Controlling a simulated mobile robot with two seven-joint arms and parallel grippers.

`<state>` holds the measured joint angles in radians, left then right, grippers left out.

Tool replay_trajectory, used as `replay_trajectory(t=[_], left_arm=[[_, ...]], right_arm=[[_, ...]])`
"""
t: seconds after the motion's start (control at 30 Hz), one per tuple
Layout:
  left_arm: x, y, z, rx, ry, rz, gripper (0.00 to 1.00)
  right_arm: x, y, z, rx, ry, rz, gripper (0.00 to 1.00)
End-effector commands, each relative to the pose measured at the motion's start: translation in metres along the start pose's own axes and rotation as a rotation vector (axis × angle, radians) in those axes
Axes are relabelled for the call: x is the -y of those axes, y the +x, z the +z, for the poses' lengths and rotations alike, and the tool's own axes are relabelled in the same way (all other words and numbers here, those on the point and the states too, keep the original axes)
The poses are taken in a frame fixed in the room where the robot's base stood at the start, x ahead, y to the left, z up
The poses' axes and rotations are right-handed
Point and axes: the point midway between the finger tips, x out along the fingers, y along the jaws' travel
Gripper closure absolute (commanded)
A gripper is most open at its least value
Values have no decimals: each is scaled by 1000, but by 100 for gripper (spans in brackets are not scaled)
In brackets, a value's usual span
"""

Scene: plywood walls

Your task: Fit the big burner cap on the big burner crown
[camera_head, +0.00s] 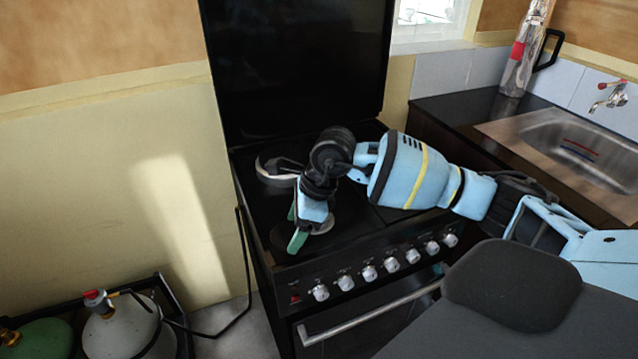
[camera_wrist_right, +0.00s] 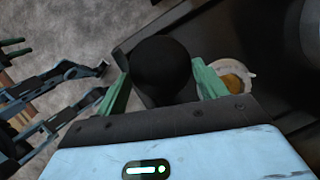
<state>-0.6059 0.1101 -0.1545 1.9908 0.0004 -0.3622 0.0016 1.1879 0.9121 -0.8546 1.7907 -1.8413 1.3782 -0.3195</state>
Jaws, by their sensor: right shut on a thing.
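My right gripper (camera_head: 298,226) reaches down over the front left of the black stove (camera_head: 350,228). In the right wrist view its green fingers (camera_wrist_right: 162,88) are shut on a round black disc, the big burner cap (camera_wrist_right: 162,68). A pale metal ring with a brass-coloured middle, a burner part (camera_wrist_right: 237,80), shows just beyond the right finger, partly hidden. Pale metal also shows beside the gripper in the head view (camera_head: 325,224). I cannot tell which part is the big crown.
A silver ring-shaped burner (camera_head: 268,172) sits at the stove's back left. The raised black lid (camera_head: 295,65) stands behind. Knobs (camera_head: 369,272) and an oven handle (camera_head: 375,318) line the front. The sink (camera_head: 575,140) is right; a gas bottle (camera_head: 120,330) stands lower left.

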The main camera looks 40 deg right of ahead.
Motion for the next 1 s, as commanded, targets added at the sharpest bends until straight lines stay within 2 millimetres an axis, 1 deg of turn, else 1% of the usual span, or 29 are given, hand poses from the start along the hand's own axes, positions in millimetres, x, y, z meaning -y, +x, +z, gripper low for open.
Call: replay_trajectory(t=[0.03,0.17,0.4,0.5,0.6,0.7,0.8,1.0], left_arm=[[1,-2,-5,-8,2,-1,64],[2,-4,-13,-22,5,-3,64],[4,-8,-30,-51,11,-7,64],[4,-9,-35,-60,13,-8,64],[5,-10,-37,-64,14,-9,64],[5,-11,-38,-66,15,-9,64],[5,-12,-38,-64,15,-9,64],[5,-12,-36,-62,15,-9,64]], right_arm=[[7,-6,0,3,84,-38,53],[27,-14,-4,4,333,-143,53],[62,-31,-18,3,800,-336,53],[73,-38,-23,4,963,-402,53],[80,-43,-28,2,1087,-453,53],[85,-46,-32,1,1166,-484,53],[87,-47,-34,-1,1202,-499,53],[87,-46,-34,-2,1207,-501,53]])
